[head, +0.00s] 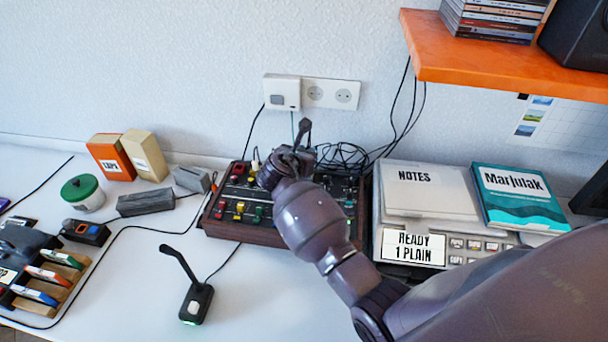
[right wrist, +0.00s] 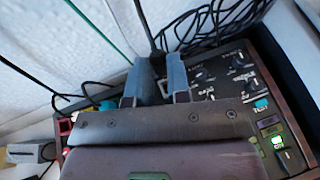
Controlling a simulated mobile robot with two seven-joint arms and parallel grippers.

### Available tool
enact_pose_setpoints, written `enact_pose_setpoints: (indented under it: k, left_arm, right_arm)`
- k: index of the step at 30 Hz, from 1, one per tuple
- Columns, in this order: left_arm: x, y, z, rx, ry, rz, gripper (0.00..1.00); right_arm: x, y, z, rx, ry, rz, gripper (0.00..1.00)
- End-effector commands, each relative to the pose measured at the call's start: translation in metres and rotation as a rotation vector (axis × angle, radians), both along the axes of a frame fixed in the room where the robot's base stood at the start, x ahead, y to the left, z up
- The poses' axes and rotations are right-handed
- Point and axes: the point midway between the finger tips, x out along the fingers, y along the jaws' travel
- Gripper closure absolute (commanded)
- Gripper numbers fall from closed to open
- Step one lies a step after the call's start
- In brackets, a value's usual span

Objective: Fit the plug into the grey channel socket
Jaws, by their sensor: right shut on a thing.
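My right gripper (head: 299,150) is over the back edge of the mixer (head: 228,225), in the middle of the head view. In the right wrist view its two grey fingers (right wrist: 160,85) are close together on a dark plug (right wrist: 158,66), with a black cable rising from it. The plug's lower end is hidden by the fingers and the gripper body, so I cannot tell whether it touches a socket. The grey channel socket cannot be made out; my gripper covers that part of the mixer. My left gripper is not in view.
Loose black cables (head: 342,156) lie behind the mixer, below a wall outlet (head: 331,93). A grey machine with a "READY 1 PLAIN" label (head: 414,247) stands to the right. A small black device (head: 196,303) stands in front. An orange shelf (head: 490,66) overhangs the upper right.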

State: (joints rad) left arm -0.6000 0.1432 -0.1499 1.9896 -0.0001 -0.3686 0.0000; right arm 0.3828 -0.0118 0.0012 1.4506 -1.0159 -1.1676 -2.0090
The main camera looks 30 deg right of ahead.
Motion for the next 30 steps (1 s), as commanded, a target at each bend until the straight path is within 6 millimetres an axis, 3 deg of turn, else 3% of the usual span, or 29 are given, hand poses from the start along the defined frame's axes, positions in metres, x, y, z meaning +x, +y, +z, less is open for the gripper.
enact_pose_setpoints:
  k: [1, 11, 18, 26, 27, 30]
  left_arm:
    - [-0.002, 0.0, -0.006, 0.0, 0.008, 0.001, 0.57]
    - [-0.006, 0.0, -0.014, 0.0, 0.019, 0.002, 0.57]
    - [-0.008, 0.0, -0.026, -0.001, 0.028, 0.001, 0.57]
    - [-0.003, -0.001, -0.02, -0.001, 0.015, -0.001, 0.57]
    - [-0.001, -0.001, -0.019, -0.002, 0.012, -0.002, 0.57]
    - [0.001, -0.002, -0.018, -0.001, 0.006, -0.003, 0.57]
  right_arm:
    - [0.0, 0.0, -0.012, 0.0, 0.004, 0.0, 1.0]
    - [0.0, 0.0, -0.032, 0.0, 0.001, 0.0, 1.0]
    - [-0.001, 0.0, -0.066, 0.0, 0.004, 0.0, 1.0]
    - [-0.001, 0.0, -0.069, 0.002, 0.003, 0.0, 1.0]
    - [-0.001, 0.0, -0.069, 0.002, 0.003, 0.0, 0.78]
    - [0.0, 0.0, -0.068, 0.001, 0.002, 0.0, 0.63]
